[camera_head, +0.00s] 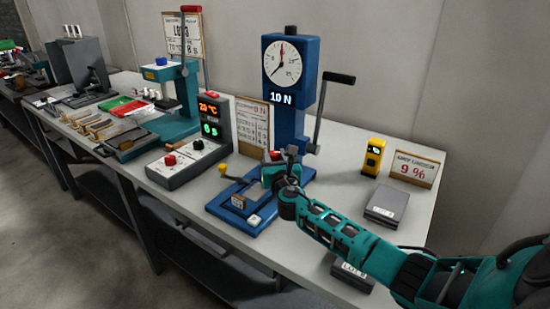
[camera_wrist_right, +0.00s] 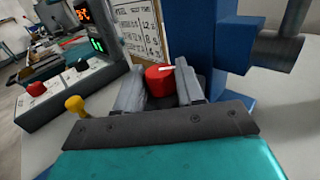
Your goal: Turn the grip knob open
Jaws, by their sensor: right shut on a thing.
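The grip knob (camera_wrist_right: 160,80) is red with a white mark on top. In the right wrist view it sits between the two fingers of my right gripper (camera_wrist_right: 160,88), which is shut on it. In the head view only a bit of the red knob (camera_head: 276,155) shows beside my right gripper (camera_head: 282,165). The knob is on the blue tester (camera_head: 291,125), which has a round dial, a "10 N" display and a side crank. My left gripper is not in view.
The tester's blue base (camera_head: 262,215) carries a yellow knob (camera_head: 223,170) and a white button. A grey control box (camera_head: 190,160) stands to the left. A yellow device (camera_head: 373,157), a "9 %" sign (camera_head: 414,170) and a grey block (camera_head: 386,206) stand to the right.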

